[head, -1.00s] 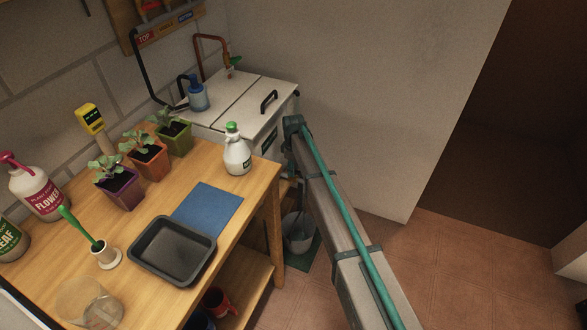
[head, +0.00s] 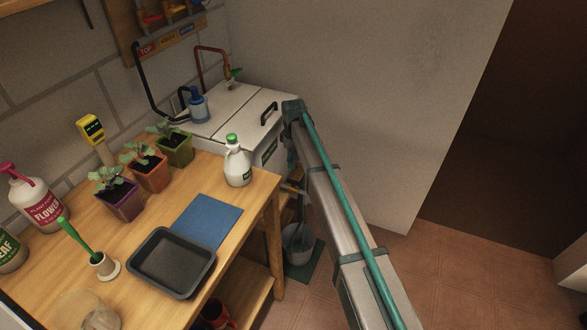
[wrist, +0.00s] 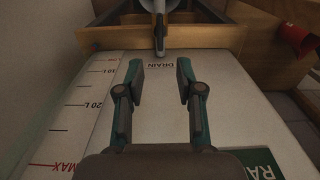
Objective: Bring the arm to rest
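My gripper (wrist: 161,75) shows in the wrist view with its two fingers apart and nothing between them. It faces the white tank front, which bears a DRAIN label (wrist: 160,66) and a litre scale at left. A tap-like spout (wrist: 160,30) sits beyond the fingertips, apart from them. In the head view my arm (head: 345,215) reaches down beside the white tank (head: 232,112); my gripper cannot be made out there.
The wooden bench (head: 160,220) at left holds potted seedlings, spray bottles, a black tray (head: 172,262), a blue mat (head: 208,221) and a white jug (head: 237,165). A bucket (head: 298,243) stands on the floor by the arm.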

